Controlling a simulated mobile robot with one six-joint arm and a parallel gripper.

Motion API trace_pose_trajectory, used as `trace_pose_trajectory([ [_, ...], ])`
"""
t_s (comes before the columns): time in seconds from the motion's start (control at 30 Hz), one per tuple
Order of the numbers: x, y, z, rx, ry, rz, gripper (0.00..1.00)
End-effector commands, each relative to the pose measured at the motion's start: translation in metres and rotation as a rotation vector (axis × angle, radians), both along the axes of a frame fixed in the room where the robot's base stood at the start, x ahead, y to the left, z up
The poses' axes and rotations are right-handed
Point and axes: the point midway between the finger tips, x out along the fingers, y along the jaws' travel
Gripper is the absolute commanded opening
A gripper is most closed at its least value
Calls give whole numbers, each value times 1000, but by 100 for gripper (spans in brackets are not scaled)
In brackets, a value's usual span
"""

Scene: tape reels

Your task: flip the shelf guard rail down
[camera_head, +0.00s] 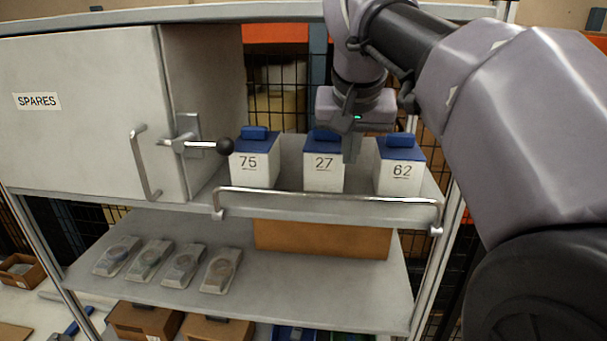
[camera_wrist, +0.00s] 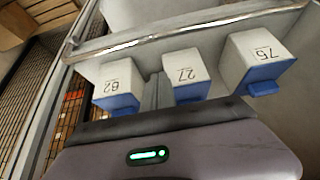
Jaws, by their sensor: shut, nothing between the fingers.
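The guard rail (camera_head: 330,196) is a thin metal bar along the front edge of the upper shelf. Its bar stands above its end brackets, so it looks raised, in front of the boxes. It crosses the top of the wrist view (camera_wrist: 180,32). My gripper (camera_head: 351,158) is shut and empty, pointing down between the blue-lidded boxes 27 (camera_head: 322,172) and 62 (camera_head: 398,178). In the wrist view its fingers (camera_wrist: 152,92) show between the same boxes, apart from the rail. Whether the fingers touch a box cannot be told.
Box 75 (camera_head: 252,168) stands at the left of the row. A SPARES cabinet (camera_head: 85,130) is left of it, with a ball-ended lever (camera_head: 224,146) sticking out. Below, a shelf (camera_head: 330,280) holds several tape-reel-like items and a brown box (camera_head: 320,240). Space in front of the rail looks free.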

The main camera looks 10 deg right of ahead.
Motion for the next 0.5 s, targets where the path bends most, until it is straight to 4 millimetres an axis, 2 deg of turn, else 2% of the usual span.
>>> trace_pose_trajectory([
  [0.03, 5, -2, -11, -1, 3, -1, 0],
  [0.27, 28, -10, -52, 0, 2, -1, 0],
  [0.33, 13, -4, -51, 1, -1, 1, 0],
  [0.5, -5, 2, -55, 1, -1, 0, 0],
])
